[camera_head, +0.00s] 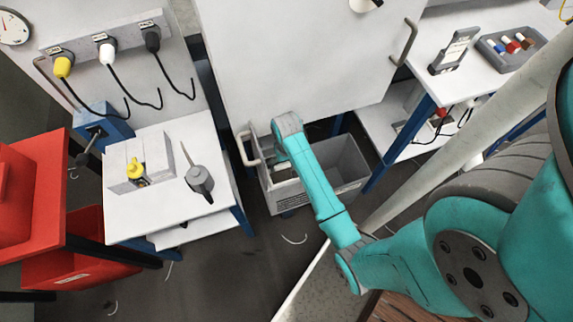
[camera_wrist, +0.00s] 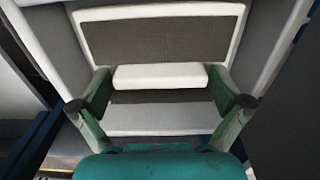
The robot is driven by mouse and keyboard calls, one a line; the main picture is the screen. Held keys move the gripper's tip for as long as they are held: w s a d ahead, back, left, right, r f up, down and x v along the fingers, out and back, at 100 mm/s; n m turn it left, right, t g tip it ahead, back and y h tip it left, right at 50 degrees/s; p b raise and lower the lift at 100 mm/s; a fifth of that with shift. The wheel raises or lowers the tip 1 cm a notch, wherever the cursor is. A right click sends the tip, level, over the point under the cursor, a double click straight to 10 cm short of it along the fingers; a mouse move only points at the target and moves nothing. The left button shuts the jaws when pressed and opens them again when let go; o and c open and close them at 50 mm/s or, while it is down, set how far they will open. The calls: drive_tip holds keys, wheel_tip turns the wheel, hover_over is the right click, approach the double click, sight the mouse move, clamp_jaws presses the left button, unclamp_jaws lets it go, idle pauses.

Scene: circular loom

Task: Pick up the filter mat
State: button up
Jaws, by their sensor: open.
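In the wrist view, a white block with rounded edges (camera_wrist: 160,77) lies between the fingertips of my gripper (camera_wrist: 160,74). It looks like the filter mat, but I cannot be sure. My gripper is open, with one green finger on each side of the block. I see no firm grip, and whether a fingertip touches it I cannot tell. A dark grey panel (camera_wrist: 165,42) in a white frame is just beyond the block. In the head view, my wrist hides the fingers and the block.
A grey crate (camera_head: 347,165) stands below the white cabinet (camera_head: 290,60), close to my wrist.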

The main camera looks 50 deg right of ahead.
drive_tip(key=c, duration=0.8)
